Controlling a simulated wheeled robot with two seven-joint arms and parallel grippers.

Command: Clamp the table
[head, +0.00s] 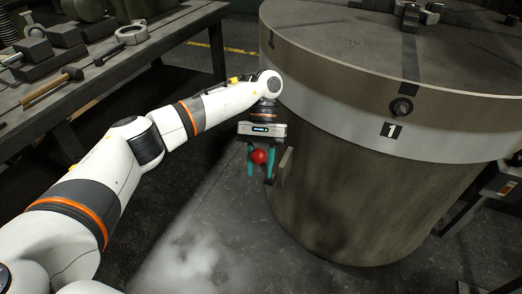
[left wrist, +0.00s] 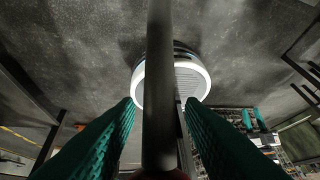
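The round table (head: 345,130) has a brown top rim, a pale band with a "1" label (head: 391,130) and a dark drum below. A red ball knob (head: 258,156) is beside the drum's left side, close to a small upright plate (head: 285,165). My left gripper (head: 259,168) points down, with its teal fingers on either side of the knob. In the left wrist view a dark rod (left wrist: 160,80) runs between the fingers, with a sliver of red at the bottom edge. Whether the fingers press on the knob is unclear. My right gripper (left wrist: 254,118) shows small, its teal fingers apart.
A workbench (head: 110,70) at the left holds a hammer (head: 52,88), a large nut (head: 132,34) and metal blocks. Clamp pieces (head: 410,15) lie on the table top. A dark metal frame (head: 490,195) stands at the right. The floor left of the drum is clear.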

